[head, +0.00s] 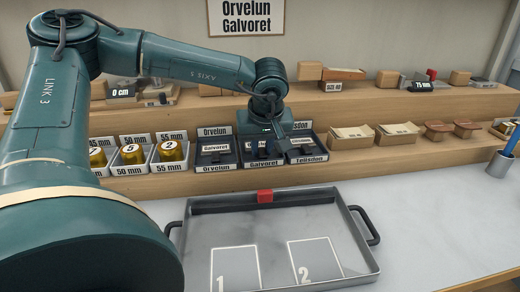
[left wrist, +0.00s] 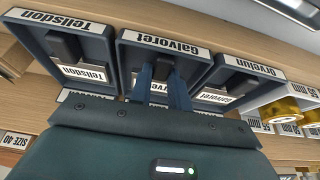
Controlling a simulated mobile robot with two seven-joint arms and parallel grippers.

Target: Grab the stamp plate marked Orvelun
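Three black trays stand in a row on the lower shelf. The left tray in the head view, labelled Orvelun (head: 214,131), holds a plate marked Galvoret (head: 216,148); the wrist view shows this plate partly (left wrist: 213,96). The right tray, labelled Tellsdon, holds a plate marked Tellsdon (left wrist: 85,71). My left gripper (left wrist: 162,92) points into the middle tray, labelled Galvoret (left wrist: 165,45). Its two blue fingers stand apart, either side of a dark handle. They cover most of that plate's marking, so I cannot read it. I see no clear contact. My right gripper is out of view.
Gold number cylinders (head: 130,153) stand left of the plate trays. Cardboard boxes (head: 396,133) and wooden pieces are to the right. A grey handled tray (head: 195,235) with areas 1 and 2 lies on the bench in front.

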